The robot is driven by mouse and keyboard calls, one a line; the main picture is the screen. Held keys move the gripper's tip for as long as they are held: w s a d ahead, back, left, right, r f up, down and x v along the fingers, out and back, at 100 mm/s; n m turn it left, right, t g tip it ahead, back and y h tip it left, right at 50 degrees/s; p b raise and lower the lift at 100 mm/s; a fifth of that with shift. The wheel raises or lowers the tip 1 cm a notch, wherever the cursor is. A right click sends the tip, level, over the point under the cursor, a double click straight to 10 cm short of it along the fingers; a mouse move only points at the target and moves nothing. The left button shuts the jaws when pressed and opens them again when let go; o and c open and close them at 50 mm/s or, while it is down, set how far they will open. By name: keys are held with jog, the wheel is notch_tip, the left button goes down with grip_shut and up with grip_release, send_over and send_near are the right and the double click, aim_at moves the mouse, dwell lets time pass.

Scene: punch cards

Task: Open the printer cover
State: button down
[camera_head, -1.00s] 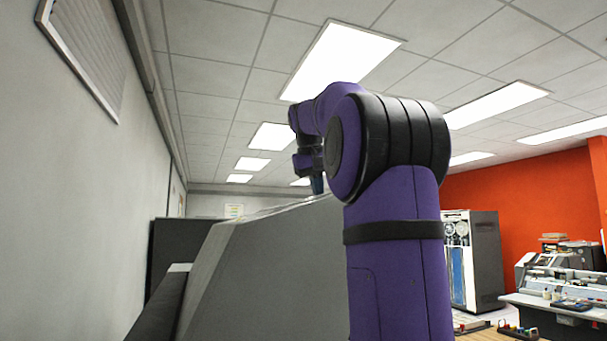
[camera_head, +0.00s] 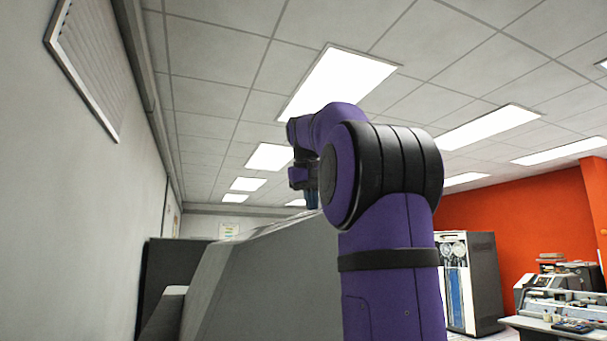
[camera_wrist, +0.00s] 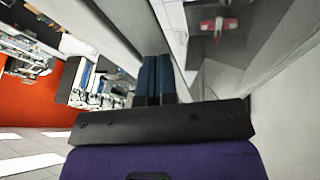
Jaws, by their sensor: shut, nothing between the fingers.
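The printer appears to be the large grey machine (camera_head: 265,285) with a sloped left edge in the head view, partly hidden behind my purple arm. Its top edge (camera_head: 270,232) rises toward my gripper. My gripper (camera_head: 312,200) points down at that top edge, small and far off; I cannot tell whether it touches. In the wrist view my gripper's two blue fingers (camera_wrist: 158,80) are shut together with nothing between them. A grey panel edge (camera_wrist: 115,30) runs beside them, and a dark surface with a red and white shape (camera_wrist: 218,25) lies to the right. The cover's seam is not clear.
A pale wall (camera_head: 85,210) stands close on the left. A dark panel (camera_head: 170,270) is behind the printer. At the right are a tall cabinet (camera_head: 483,285) and a desk with equipment (camera_head: 560,310), before an orange wall (camera_head: 520,220).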

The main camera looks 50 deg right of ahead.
jog(key=v, duration=0.8)
jog(key=shift+s, duration=0.25)
